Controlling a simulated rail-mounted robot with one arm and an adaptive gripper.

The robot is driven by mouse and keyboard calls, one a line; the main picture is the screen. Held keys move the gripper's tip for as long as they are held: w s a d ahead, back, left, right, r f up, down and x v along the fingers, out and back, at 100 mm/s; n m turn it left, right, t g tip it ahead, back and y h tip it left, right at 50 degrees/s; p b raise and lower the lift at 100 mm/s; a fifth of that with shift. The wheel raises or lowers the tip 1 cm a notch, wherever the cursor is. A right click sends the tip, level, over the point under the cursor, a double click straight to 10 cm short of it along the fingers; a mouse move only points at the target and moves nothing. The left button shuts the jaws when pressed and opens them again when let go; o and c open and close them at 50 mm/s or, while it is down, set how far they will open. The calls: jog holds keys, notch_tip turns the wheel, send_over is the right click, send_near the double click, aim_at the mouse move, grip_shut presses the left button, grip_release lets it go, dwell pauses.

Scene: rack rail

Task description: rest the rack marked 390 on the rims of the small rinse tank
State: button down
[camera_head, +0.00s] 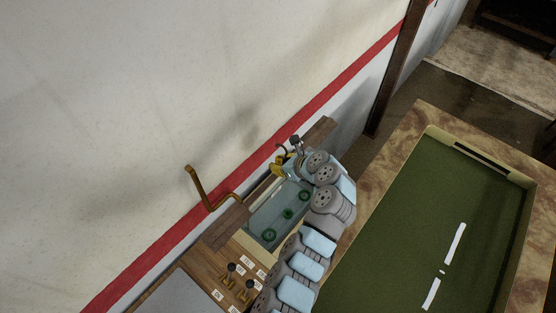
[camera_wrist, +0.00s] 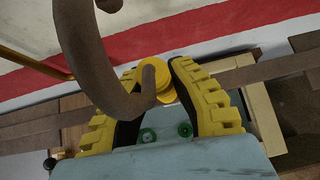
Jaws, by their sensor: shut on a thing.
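My gripper (camera_head: 279,165) is at the far end of the small rinse tank (camera_head: 256,246) in the head view. In the wrist view its yellow-padded fingers (camera_wrist: 182,95) are closed around a yellow round piece (camera_wrist: 155,74). The tank has pale rims and several green rings inside; two green rings show between the fingers in the wrist view.
A wooden counter (camera_head: 206,277) at the near end bears white labels and brass pieces with black knobs (camera_head: 231,268). A bent brass pipe (camera_head: 196,186) rises beside the tank. The white wall is close behind. A green-topped table (camera_head: 400,250) stands to the right.

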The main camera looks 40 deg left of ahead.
aim_at(278, 176)
jog(key=shift+f+b, duration=0.35)
jog(key=shift+f, duration=3.5)
notch_tip(278, 176, down, 13)
jog(key=b, duration=0.9)
jog(key=shift+r+b, duration=0.15)
jog(key=shift+b, duration=0.25)
jog(key=shift+f, duration=0.2)
jog(key=shift+c, duration=0.2)
grip_release()
jog(key=d+p, duration=0.2)
jog(key=d, duration=0.5)
jog(key=shift+w+d, duration=0.2)
jog(key=shift+d, duration=0.05)
